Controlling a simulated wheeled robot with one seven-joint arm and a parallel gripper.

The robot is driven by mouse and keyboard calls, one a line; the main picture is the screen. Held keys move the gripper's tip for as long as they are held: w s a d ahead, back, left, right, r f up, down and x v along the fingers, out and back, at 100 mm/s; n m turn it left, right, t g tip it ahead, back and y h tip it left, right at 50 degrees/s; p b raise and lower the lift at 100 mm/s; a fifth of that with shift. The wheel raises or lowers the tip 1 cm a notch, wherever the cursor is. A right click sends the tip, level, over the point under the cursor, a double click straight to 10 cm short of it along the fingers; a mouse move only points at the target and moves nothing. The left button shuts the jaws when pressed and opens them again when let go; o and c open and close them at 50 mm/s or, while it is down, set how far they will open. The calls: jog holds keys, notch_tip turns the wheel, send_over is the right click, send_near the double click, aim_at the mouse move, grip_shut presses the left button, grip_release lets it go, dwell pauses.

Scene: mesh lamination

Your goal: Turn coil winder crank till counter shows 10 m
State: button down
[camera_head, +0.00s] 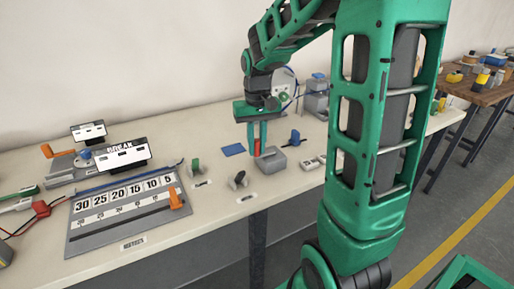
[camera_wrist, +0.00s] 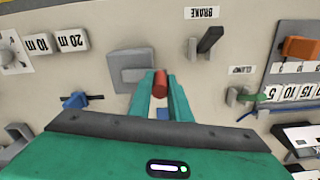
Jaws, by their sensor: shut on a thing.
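My gripper (camera_head: 257,150) points down over the table and is shut on a red upright handle (camera_head: 257,147). In the wrist view the red handle (camera_wrist: 160,83) sits between the two green fingertips (camera_wrist: 160,88). It is beside a grey block (camera_wrist: 128,70) on a square grey plate; this block (camera_head: 279,161) also shows in the head view. Whether the handle joins the block is hard to tell. White plates marked 10 and 20 m (camera_wrist: 55,43) lie near the block. I cannot make out a current counter reading.
A black lever labelled BRAKE (camera_wrist: 207,42) and a grey CLAMP piece (camera_wrist: 240,97) stand nearby. A board numbered 30 to 5 (camera_head: 125,215) with an orange slider (camera_head: 176,199) lies at left. A disc with blue cable (camera_head: 284,85) stands behind my gripper.

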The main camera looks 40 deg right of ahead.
jog(key=shift+w+d+m, duration=0.4)
jog(key=shift+w+m, duration=0.25)
jog(key=shift+m, duration=1.1)
jog(key=shift+w+d+m, duration=0.45)
jog(key=shift+w+m, duration=0.2)
jog(key=shift+m, duration=1.05)
jog(key=shift+w+d+m, duration=0.4)
jog(key=shift+w+m, duration=0.25)
jog(key=shift+m, duration=1.1)
jog(key=shift+r, duration=0.1)
jog(key=c, duration=1.6)
grip_release()
jog(key=shift+c, duration=0.2)
notch_tip(320, 180, up, 11)
jog(key=shift+f, duration=0.2)
